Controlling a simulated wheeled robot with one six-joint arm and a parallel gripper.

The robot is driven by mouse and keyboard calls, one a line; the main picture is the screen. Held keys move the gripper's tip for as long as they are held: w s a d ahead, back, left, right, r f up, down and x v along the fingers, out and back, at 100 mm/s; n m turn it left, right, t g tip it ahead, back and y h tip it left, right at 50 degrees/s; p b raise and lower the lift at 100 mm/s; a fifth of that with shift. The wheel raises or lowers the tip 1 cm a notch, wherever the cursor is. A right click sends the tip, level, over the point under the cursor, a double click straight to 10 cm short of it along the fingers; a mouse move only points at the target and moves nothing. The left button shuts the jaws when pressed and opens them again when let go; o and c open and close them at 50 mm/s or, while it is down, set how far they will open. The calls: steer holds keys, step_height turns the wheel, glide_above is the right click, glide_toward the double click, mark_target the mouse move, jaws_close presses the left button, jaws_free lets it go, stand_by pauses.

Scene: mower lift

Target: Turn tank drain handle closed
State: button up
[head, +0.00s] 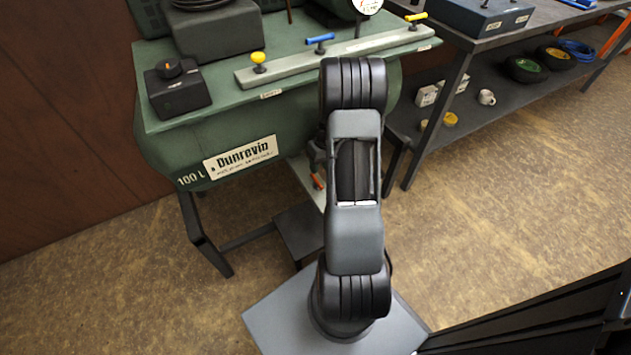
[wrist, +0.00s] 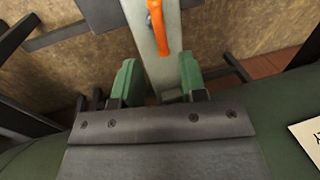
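The tank drain handle (wrist: 158,28) is an orange lever at the top middle of the wrist view, lying along a pale vertical plate (wrist: 138,22). In the head view the orange handle (head: 317,181) shows low under the green tank (head: 160,148), just left of my arm. My gripper (wrist: 157,82) has two green fingertips set well apart, with nothing between them but the plate behind. The handle lies beyond the fingertips, roughly in line with the gap, and I see no contact. My gripper is mostly hidden behind my arm in the head view.
The tank top carries a pale rail (head: 300,62) with yellow and blue handles and a black box with an orange knob (head: 178,88). Dark stand legs (head: 205,235) are below. A shelved bench (head: 455,95) stands at right. Open floor (head: 480,230) lies at right.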

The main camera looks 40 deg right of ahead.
mark_target(316, 179)
steer(key=f+b, duration=0.1)
steer(key=f, duration=0.2)
steer(key=a+f, duration=0.1)
steer(key=f, duration=0.2)
steer(key=shift+w+a+f+b, duration=0.1)
steer(key=shift+a+f+b, duration=0.05)
steer(key=shift+f+b, duration=0.2)
steer(key=shift+c, duration=0.3)
jaws_close()
